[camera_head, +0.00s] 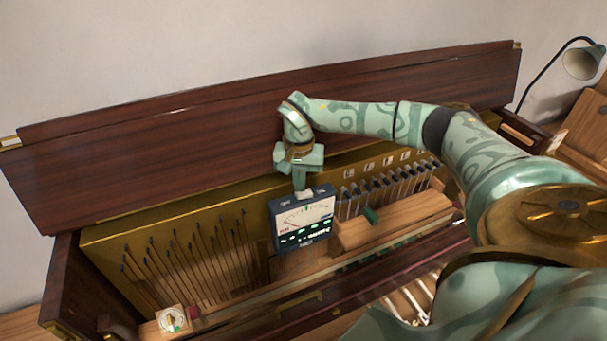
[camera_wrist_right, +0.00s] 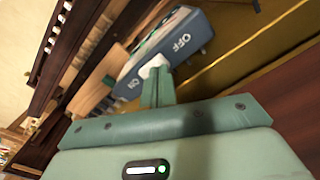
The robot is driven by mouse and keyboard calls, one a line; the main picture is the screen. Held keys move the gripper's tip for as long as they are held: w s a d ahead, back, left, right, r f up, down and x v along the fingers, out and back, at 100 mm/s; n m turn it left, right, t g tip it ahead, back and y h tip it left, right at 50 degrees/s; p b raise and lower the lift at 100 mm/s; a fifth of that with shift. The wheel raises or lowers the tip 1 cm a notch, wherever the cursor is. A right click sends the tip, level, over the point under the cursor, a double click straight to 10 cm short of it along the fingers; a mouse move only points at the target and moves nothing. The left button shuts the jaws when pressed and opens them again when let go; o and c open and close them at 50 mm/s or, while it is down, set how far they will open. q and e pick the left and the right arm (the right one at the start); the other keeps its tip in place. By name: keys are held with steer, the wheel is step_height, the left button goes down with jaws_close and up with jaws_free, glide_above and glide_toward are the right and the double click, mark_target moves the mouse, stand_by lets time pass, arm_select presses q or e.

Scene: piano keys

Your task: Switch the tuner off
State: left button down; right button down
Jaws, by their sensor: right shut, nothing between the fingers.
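The tuner (camera_head: 303,217) is a dark blue-grey box with a pale needle dial and green lit marks on its front. It stands upright at the middle of the open piano. The right wrist view shows the tuner's top (camera_wrist_right: 185,43), with OFF on one side and ON on the other. A small white piece, perhaps the switch (camera_wrist_right: 155,68), lies between the labels. My right gripper (camera_head: 300,184) is shut and empty, pointing down at the tuner's top. In the wrist view its fingertips (camera_wrist_right: 157,78) meet or nearly meet the white piece; contact is unclear. My left gripper is out of view.
Rows of piano hammers (camera_head: 185,265) stand left of the tuner, more (camera_head: 390,185) to its right. The raised lid (camera_head: 150,140) stands behind. A lamp (camera_head: 582,62) is at far right.

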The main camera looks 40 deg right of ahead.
steer(key=shift+f+b, duration=0.35)
steer(key=shift+f, duration=0.5)
steer(key=shift+s, duration=0.1)
step_height(320, 180, up, 2)
steer(key=p, duration=0.2)
steer(key=shift+r+p, duration=0.15)
steer(key=shift+p, duration=0.15)
step_height(320, 180, up, 2)
steer(key=shift+r+p, duration=0.15)
steer(key=shift+p, duration=1.05)
step_height(320, 180, up, 3)
steer(key=p, duration=0.2)
steer(key=shift+f+p, duration=0.2)
steer(key=shift+p, duration=0.2)
steer(key=shift+f, duration=0.1)
